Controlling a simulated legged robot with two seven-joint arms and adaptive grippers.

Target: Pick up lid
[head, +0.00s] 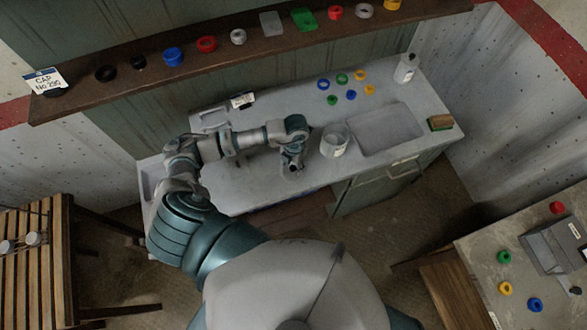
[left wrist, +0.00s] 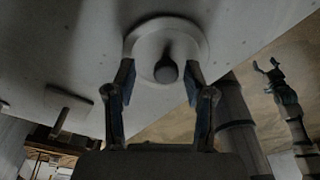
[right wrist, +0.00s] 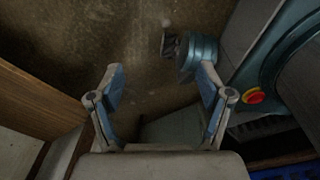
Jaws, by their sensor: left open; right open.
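In the left wrist view a pale round lid (left wrist: 145,46) with a dark knob (left wrist: 166,71) lies on the grey worktop. My left gripper (left wrist: 159,84) is open. Its two blue-padded fingers stand either side of the knob, with a gap visible on both sides. In the head view my left gripper (head: 291,166) is over the counter's front part, left of a white round pot (head: 335,142); it hides the lid there. My right gripper (right wrist: 161,80) is open and empty, with brown floor behind it in the right wrist view.
The counter (head: 225,180) has a sink (head: 388,130) at right, coloured rings at the back, a white bottle (head: 405,68) and a sponge (head: 440,122). A shelf (head: 200,60) with small parts runs above. A side table (head: 510,255) stands at right.

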